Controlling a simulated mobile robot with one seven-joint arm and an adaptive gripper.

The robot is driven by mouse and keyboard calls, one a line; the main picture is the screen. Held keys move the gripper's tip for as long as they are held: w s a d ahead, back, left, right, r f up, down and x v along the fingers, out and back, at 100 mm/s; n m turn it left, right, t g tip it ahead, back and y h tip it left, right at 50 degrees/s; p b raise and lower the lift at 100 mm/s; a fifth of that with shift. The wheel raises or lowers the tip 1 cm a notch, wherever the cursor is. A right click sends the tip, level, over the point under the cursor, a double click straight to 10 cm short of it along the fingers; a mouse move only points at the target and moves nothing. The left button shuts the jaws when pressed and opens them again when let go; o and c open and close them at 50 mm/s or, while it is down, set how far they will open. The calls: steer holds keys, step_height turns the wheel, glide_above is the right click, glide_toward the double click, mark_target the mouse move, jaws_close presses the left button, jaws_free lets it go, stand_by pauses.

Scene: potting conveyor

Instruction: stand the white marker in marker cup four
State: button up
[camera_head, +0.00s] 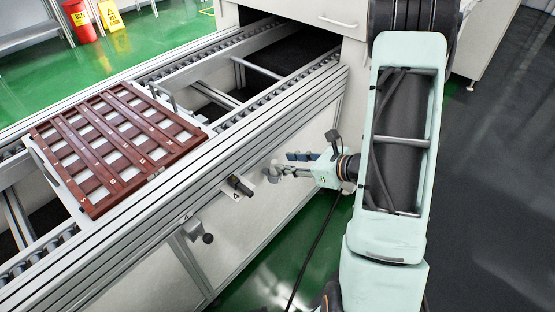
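My gripper (281,171) points left, close to the front side panel of the conveyor, below its rail. Its fingers are small and seen from the side, so I cannot tell whether they are open or shut. A small grey-white piece shows at its tip; I cannot tell whether it is a finger, a cup or part of the white marker. No white marker can be made out clearly. A dark cylindrical fitting (240,185) sticks out from the panel left of my gripper, with a label reading 4 (236,197) just below it.
A brown slatted tray (92,192) with pale gaps lies on the roller conveyor (262,117) at left. Another dark fitting (208,238) is lower on the panel. A dark cable hangs below my gripper. A red bin (80,22) and yellow sign (111,15) stand behind.

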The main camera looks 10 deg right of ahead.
steer(key=v, duration=0.6)
steer(key=shift+p, duration=0.35)
